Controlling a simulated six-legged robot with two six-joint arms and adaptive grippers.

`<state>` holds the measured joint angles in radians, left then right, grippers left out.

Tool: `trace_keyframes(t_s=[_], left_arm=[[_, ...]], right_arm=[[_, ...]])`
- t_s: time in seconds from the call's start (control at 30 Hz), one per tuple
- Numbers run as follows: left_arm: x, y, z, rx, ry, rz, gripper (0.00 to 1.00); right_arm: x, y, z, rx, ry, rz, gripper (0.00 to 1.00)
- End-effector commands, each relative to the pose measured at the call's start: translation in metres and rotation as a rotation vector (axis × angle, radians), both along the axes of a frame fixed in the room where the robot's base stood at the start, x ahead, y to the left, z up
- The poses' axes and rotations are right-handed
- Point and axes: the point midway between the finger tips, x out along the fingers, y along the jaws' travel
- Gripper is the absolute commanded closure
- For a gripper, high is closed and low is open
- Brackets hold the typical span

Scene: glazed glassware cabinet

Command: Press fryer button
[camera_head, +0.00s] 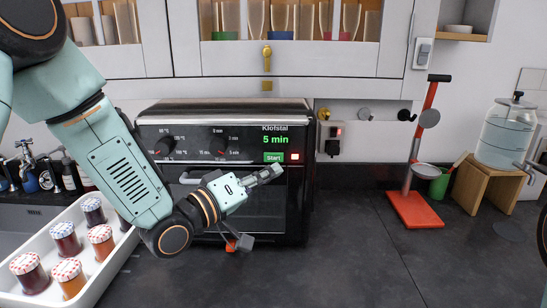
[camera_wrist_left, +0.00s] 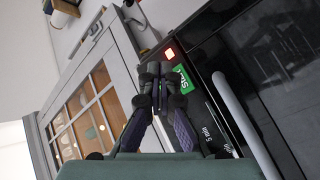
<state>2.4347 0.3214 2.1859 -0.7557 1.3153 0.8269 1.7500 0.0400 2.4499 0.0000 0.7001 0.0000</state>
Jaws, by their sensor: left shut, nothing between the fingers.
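The black fryer (camera_head: 243,210) stands on the counter in the head view, its panel reading "Klofstal" and "5 min". Its green Start button (camera_head: 273,157) has a small lit red light (camera_head: 294,157) to its right. My left gripper (camera_head: 271,173) is shut and empty, its fingertips just below the Start button in the picture. In the left wrist view the gripper (camera_wrist_left: 156,74) is beside the tilted Start button (camera_wrist_left: 183,79), near the red light (camera_wrist_left: 169,54). I cannot tell whether the fingertips touch the panel. My right gripper is not in view.
The fryer's door handle (camera_wrist_left: 240,125) runs close to the gripper in the left wrist view. A white tray (camera_head: 103,275) of jars is at left. A red stand (camera_head: 415,209) and a glass dispenser (camera_head: 505,135) are at right. Glazed cabinets hang above. The front middle counter is clear.

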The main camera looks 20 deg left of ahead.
Motion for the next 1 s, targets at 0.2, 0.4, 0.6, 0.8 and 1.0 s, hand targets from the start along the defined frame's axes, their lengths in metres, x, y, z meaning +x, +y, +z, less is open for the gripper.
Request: trace_keyframes(t_s=[0.2,0.4,0.6,0.8,1.0], left_arm=[[-0.016,-0.005,0.000,-0.001,0.000,0.000,1.00],[-0.019,-0.005,0.000,0.001,0.000,0.001,1.00],[-0.019,-0.005,0.000,0.000,-0.001,0.001,1.00],[-0.019,-0.005,0.000,0.000,-0.001,0.001,1.00],[-0.019,-0.005,0.000,0.000,0.000,0.000,1.00]], right_arm=[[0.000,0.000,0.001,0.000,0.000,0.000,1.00],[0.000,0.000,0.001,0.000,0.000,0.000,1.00],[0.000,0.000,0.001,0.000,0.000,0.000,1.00],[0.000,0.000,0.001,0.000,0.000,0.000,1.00],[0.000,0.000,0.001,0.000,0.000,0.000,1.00]])
